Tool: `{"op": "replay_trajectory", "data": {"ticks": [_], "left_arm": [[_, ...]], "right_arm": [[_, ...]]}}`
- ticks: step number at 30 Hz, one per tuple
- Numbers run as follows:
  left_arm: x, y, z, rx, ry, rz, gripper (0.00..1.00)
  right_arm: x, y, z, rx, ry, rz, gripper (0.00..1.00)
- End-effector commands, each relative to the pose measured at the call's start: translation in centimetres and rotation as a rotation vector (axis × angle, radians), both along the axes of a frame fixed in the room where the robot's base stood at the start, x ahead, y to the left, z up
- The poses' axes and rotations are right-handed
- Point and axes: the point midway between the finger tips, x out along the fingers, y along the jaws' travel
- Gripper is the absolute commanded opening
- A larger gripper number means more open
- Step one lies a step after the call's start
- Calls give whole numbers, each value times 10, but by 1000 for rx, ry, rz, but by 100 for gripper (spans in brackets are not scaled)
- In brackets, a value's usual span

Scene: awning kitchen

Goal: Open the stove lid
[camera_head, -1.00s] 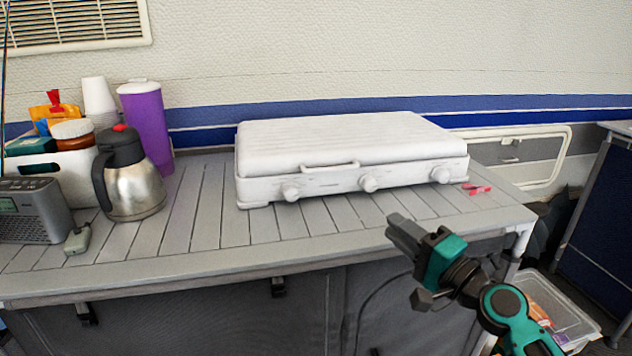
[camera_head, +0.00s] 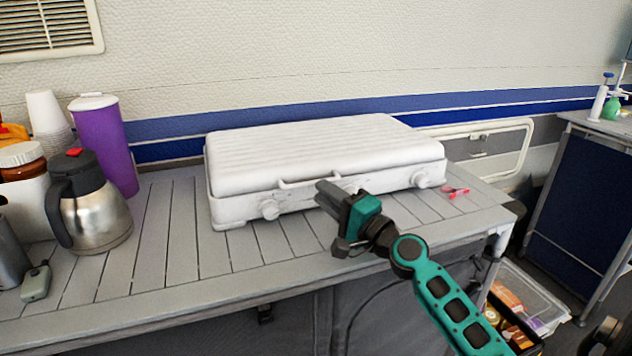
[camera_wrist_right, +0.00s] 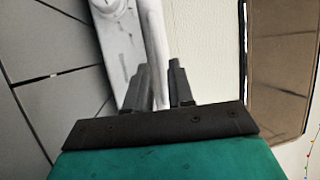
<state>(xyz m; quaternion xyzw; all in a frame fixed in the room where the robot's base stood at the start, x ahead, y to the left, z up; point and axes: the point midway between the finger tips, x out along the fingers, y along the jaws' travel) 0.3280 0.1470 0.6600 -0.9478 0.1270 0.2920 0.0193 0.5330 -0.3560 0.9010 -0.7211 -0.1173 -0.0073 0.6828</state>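A white camping stove (camera_head: 238,208) sits on the slatted table with its lid (camera_head: 310,148) down. A thin white handle (camera_head: 296,184) runs along the lid's front edge, and round knobs line the stove's front. My right gripper (camera_head: 324,196) is at the stove's front, close to the handle, and hides part of the handle and front. In the right wrist view, its two fingers (camera_wrist_right: 162,84) stand apart with the handle (camera_wrist_right: 153,45) running down toward the gap between them; whether they touch it I cannot tell.
On the table's left stand a steel jug (camera_head: 95,215), a purple tumbler (camera_head: 104,145) and stacked white cups (camera_head: 48,122). A small red item (camera_head: 455,192) lies right of the stove. The slatted table (camera_head: 170,260) is clear in front of the stove.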

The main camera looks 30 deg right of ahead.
Motion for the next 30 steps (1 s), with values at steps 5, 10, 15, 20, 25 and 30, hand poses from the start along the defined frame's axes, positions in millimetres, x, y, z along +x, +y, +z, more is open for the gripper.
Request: {"op": "replay_trajectory", "data": {"ticks": [5,10,15,20,25,30], "left_arm": [[0,0,5,-1,-2,0,0],[2,0,7,0,-6,0,0],[4,1,8,3,-11,-1,0],[4,2,8,7,-11,-4,0],[4,3,8,10,-11,-6,0],[4,3,7,10,-10,-6,0]], "right_arm": [[23,4,5,0,-1,0,23],[32,5,6,-1,0,0,23],[33,6,5,-1,1,0,23],[33,6,5,-1,1,0,20],[33,6,5,-1,1,0,4],[33,6,5,0,1,0,0]]}}
